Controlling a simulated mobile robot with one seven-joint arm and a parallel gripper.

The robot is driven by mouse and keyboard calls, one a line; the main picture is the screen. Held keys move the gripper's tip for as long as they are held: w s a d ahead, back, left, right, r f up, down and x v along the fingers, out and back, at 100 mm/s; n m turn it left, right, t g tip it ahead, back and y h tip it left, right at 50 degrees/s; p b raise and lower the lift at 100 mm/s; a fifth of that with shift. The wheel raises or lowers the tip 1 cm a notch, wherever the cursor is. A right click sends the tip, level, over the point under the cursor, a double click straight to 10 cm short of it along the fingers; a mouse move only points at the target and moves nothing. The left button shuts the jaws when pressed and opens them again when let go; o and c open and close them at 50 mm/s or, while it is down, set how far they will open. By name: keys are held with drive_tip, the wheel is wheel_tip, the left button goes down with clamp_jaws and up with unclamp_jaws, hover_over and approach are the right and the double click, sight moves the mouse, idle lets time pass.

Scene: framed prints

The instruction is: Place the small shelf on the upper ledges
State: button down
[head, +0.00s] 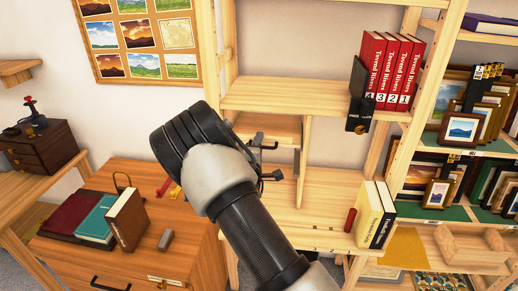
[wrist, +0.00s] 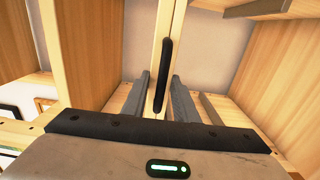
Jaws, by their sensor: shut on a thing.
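The small shelf (head: 270,129) is a light wood board in the left bay of the wooden shelf unit, below a wide upper board (head: 295,97). In the wrist view, its pale front edge (wrist: 158,28) runs upright and carries a black bar handle (wrist: 163,75). My gripper (wrist: 160,92) has one grey finger on each side of this handle and is shut on the small shelf. In the head view, my arm hides most of the gripper and part of the bay. I cannot make out the ledges under the small shelf.
Red books (head: 390,70) and a black bookend (head: 360,97) stand on the upper board. Pale books (head: 375,213) and a red cylinder (head: 350,220) are on the lower board. A vertical divider (head: 304,160) bounds the bay. A wooden cabinet (head: 185,255) with books stands left.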

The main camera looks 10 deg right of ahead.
drive_tip(key=shift+f, duration=0.35)
drive_tip(key=shift+f, duration=0.25)
drive_tip(key=c, duration=1.4)
unclamp_jaws()
